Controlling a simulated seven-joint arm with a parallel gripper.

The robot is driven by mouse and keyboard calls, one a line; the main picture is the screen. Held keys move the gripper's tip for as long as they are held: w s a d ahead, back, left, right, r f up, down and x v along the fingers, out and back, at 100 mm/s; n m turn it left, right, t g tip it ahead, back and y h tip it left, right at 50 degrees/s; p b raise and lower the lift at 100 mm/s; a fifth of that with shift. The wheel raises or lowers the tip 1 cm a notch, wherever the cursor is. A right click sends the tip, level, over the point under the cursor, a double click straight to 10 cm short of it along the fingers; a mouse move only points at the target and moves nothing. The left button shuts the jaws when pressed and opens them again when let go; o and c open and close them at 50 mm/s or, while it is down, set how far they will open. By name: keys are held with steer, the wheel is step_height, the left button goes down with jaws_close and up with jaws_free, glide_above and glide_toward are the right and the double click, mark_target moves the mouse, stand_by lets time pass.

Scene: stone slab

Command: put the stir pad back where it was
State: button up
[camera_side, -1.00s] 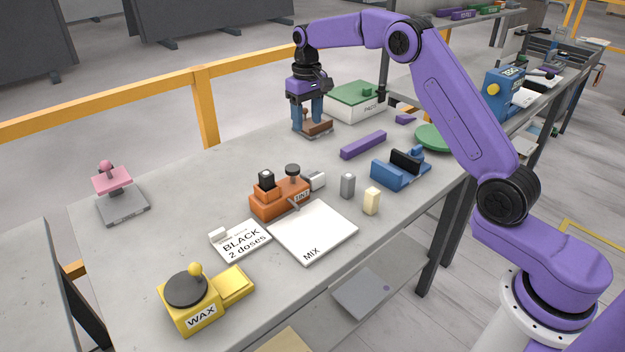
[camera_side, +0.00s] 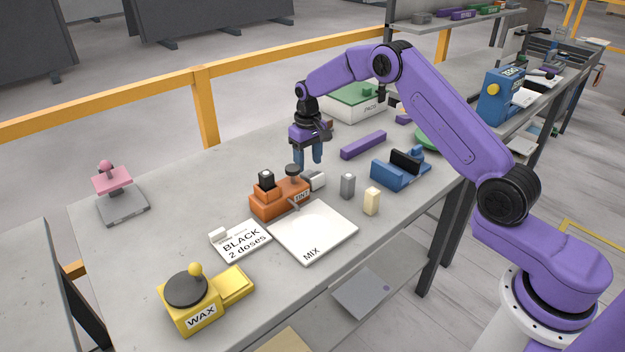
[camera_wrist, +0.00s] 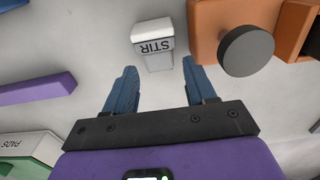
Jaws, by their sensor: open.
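A white block labelled STIR (camera_wrist: 153,45) lies just ahead of my fingertips in the wrist view. It appears to be the pale block (camera_side: 317,180) at the right end of the orange dispenser in the side view. My gripper (camera_side: 310,166) hangs fingers-down above and behind this block. In the wrist view my gripper (camera_wrist: 159,64) has its blue fingers apart, with nothing held between them. Whether the STIR block is the pad itself or its stand, I cannot tell. A brown piece (camera_side: 328,124) shows partly behind my gripper in the side view.
The orange dispenser (camera_side: 268,202) with its dark knob (camera_wrist: 247,50) stands close beside the fingers. A white MIX board (camera_side: 318,235) lies in front. A grey bottle (camera_side: 348,186), cream block (camera_side: 371,201) and purple bar (camera_side: 363,145) are to the right.

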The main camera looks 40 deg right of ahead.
mark_target(308, 173)
steer(key=shift+w+d+f, duration=0.1)
steer(key=shift+f, duration=2.2)
steer(key=c, duration=1)
steer(key=shift+o, duration=0.2)
steer(key=shift+r, duration=0.55)
step_height(308, 173, up, 2)
steer(key=shift+r, duration=0.1)
steer(key=s+r, duration=1)
steer(key=s, duration=0.4)
steer(key=s+f, duration=0.5)
steer(key=s, duration=0.6)
steer(key=shift+a, duration=0.45)
